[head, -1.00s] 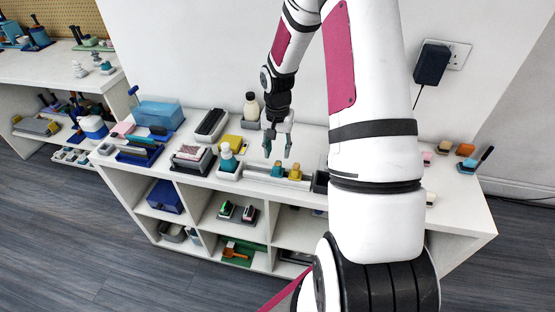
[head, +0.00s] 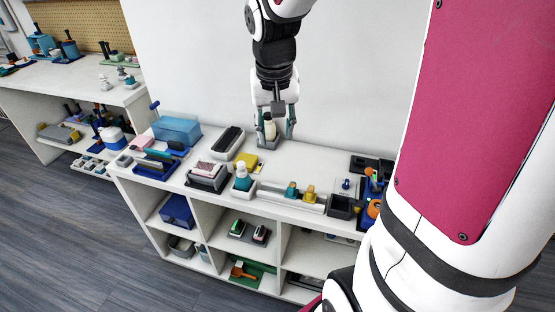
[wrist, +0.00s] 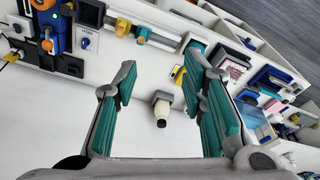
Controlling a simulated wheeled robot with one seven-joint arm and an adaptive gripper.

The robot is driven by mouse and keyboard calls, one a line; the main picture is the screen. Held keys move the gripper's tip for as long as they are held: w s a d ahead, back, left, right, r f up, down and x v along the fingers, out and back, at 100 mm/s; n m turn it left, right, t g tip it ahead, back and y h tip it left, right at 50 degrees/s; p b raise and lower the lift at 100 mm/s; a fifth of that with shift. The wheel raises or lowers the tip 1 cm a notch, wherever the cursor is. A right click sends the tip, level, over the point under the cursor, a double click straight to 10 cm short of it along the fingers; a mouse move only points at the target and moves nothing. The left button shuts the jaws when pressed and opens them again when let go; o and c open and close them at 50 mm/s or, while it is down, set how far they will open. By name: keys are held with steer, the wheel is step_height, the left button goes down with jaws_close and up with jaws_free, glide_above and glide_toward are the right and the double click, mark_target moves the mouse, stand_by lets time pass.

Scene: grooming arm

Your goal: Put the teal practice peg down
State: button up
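The teal practice peg (head: 291,189) stands upright in a pale rail (head: 270,196) along the front of the shelf top, left of a yellow peg (head: 310,194). In the wrist view the teal peg (wrist: 143,35) shows near the top, on the rail. My gripper (head: 276,136) is open and empty, fingers pointing down, behind the rail near the wall. In the head view its fingers appear either side of a cream bottle (head: 270,129). In the wrist view the bottle (wrist: 161,112) lies beyond my spread fingers (wrist: 160,70), apart from them.
A yellow pad (head: 247,161), a teal-capped bottle (head: 243,178) and a dark brush tray (head: 228,141) stand left of the rail. A dark open box (head: 341,206) adjoins its right end. The white surface behind the rail is clear right of the cream bottle.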

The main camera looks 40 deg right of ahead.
steer(key=s+a+r+n+t, duration=0.1)
steer(key=s+a+r+n, duration=0.2)
steer(key=s, duration=0.5)
steer(key=s+a+r+n+t+y, duration=0.1)
steer(key=s+a+r+n+t, duration=0.1)
steer(key=s+a, duration=0.6)
step_height(320, 180, up, 3)
steer(key=shift+f+n, duration=0.15)
steer(key=shift+n, duration=0.35)
steer(key=shift+d, duration=0.15)
